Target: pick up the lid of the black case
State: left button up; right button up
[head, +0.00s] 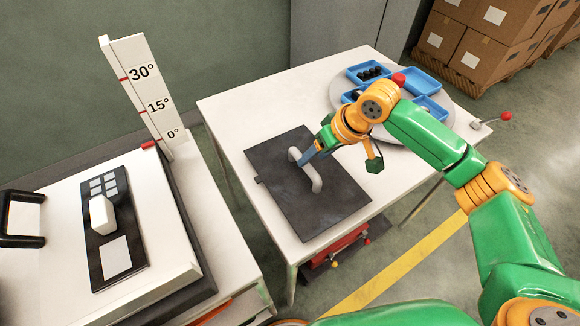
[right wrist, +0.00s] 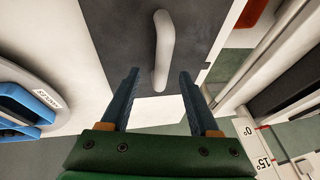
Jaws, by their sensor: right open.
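The lid (head: 287,199) of the black case is a dark grey flat square panel on the white table, with a pale arched handle (head: 307,172) standing up from its middle. In the right wrist view the lid (right wrist: 115,35) is at the top, and the near end of the handle (right wrist: 163,45) appears between my fingertips. My right gripper (head: 312,154) is open, close to the handle, its two dark blue fingers (right wrist: 160,73) apart with nothing gripped. My left gripper is not in view.
A round turntable (head: 440,118) with blue trays (head: 425,80) stands at the table's far right. A white machine (head: 50,265) with an angle scale (head: 146,85) stands at left. The white table (head: 235,110) is bare around the lid.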

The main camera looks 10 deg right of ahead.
aim_at(308, 165)
jog(key=x, duration=0.5)
jog(key=shift+s+f, duration=0.1)
jog(key=shift+s, duration=0.3)
jog(key=shift+w+a+f, duration=0.1)
jog(key=shift+w+f, duration=0.05)
grip_shut()
dwell(0.7)
